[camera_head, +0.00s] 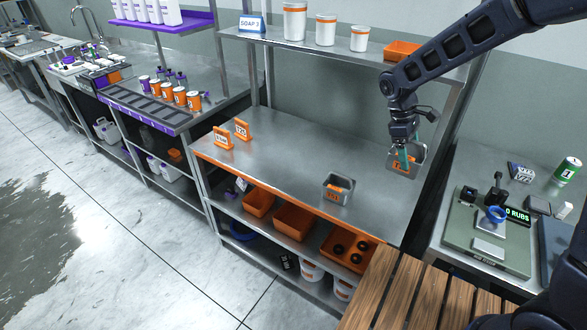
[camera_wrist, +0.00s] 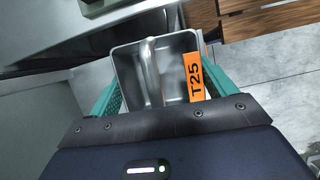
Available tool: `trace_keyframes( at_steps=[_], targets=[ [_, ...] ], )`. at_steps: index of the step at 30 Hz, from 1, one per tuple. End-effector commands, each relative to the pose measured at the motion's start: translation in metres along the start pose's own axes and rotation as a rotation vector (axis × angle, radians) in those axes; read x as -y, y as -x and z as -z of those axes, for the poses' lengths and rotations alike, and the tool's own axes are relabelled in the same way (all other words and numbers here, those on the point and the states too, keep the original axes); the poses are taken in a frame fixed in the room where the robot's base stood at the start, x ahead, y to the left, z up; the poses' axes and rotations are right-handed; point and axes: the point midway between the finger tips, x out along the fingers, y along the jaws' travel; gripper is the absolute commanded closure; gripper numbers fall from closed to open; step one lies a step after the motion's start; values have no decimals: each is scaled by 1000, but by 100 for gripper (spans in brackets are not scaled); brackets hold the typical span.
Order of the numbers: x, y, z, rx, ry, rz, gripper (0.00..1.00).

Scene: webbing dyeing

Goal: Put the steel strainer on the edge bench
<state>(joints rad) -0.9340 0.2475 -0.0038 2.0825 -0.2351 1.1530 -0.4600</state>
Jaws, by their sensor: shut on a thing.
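My gripper (camera_head: 404,155) is shut on a square, open steel vessel (camera_head: 402,172) with an orange tag. In the wrist view the vessel (camera_wrist: 128,72) sits between the teal fingers, its tag reads T25, and a steel bar crosses its opening. It appears to be the steel strainer, but no holes can be made out. It is at the back right of the steel bench (camera_head: 290,160) with the orange front edge. I cannot tell whether it touches the top. A similar small steel vessel (camera_head: 336,197) with an orange tag stands nearer the front.
Two orange sign stands (camera_head: 223,138) are at the bench's left. A shelf (camera_head: 345,55) with white tubs and an orange tray is above. A wooden slatted surface (camera_head: 400,295) lies in front, and a table with a scale (camera_head: 487,235) stands right. The bench middle is clear.

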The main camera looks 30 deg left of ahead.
Motion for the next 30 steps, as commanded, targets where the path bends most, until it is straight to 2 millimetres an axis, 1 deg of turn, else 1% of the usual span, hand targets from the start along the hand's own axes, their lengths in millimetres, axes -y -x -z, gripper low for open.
trace_keyframes(
  at_steps=[1,3,6,11,14,17,30],
  targets=[
    [8,5,12,0,16,-6,44],
    [16,10,22,0,28,-12,44],
    [24,15,33,0,39,-17,44],
    [28,17,38,1,44,-19,44],
    [28,12,40,2,44,-18,44],
    [28,-1,45,3,45,-17,44],
    [28,-89,81,4,44,-18,44]
  ],
)
